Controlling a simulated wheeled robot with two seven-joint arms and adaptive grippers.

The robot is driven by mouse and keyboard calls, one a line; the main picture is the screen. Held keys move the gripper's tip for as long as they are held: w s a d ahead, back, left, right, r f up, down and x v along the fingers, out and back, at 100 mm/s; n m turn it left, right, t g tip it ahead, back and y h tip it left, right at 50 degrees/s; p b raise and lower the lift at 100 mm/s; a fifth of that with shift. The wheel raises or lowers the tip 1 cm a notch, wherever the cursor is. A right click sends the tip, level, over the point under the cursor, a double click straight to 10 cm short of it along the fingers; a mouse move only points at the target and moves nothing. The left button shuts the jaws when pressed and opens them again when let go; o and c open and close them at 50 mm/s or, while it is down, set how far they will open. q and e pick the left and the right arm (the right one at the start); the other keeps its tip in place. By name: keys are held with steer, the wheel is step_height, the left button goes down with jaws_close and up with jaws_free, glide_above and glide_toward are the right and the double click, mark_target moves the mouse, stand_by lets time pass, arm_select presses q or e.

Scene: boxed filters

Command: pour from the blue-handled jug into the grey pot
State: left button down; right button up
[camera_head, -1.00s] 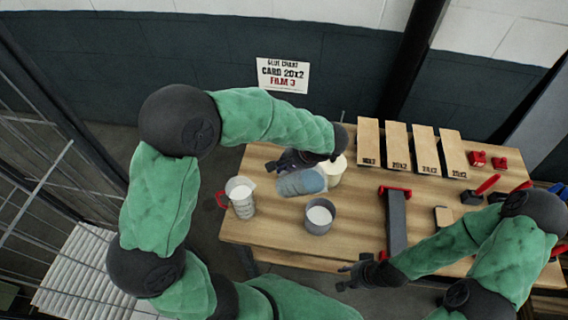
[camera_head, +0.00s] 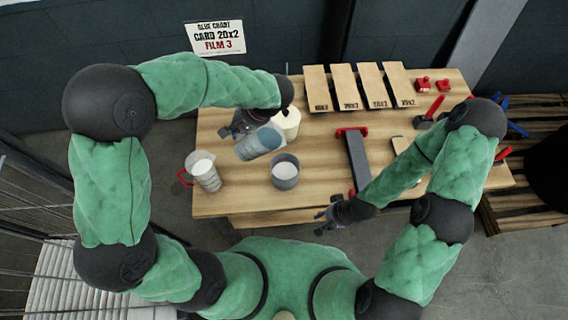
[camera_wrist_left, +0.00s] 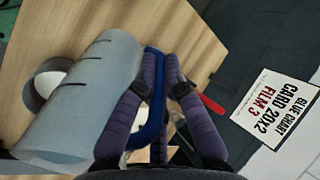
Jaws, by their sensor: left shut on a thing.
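The blue-handled jug (camera_head: 259,144) is a pale, translucent vessel held strongly tilted, nearly on its side, just behind and left of the grey pot. My left gripper (camera_head: 240,124) is shut on its blue handle (camera_wrist_left: 152,112), as the left wrist view shows; the jug body (camera_wrist_left: 82,100) fills the left of that view. The grey pot (camera_head: 285,174) stands upright on the table with white contents. Whether the jug's mouth is over the pot, or anything flows, I cannot tell. My right gripper (camera_head: 328,214) hangs near the table's front edge, apart from both; its finger opening is unclear.
A red-handled jug (camera_head: 206,174) with white contents stands left of the pot. A cream container (camera_head: 287,122) stands close behind the held jug. Labelled boards (camera_head: 345,87) lie at the back.

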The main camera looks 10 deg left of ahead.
arm_select(q)
steer(key=shift+d+r+y+b, duration=0.15)
steer(key=shift+r+y+b, duration=0.05)
steer(key=shift+y+b, duration=0.4)
stand_by(1.0)
steer(key=shift+d+y+b, duration=0.2)
steer(key=shift+y+b, duration=0.3)
steer(key=shift+b, duration=0.5)
stand_by(5.4)
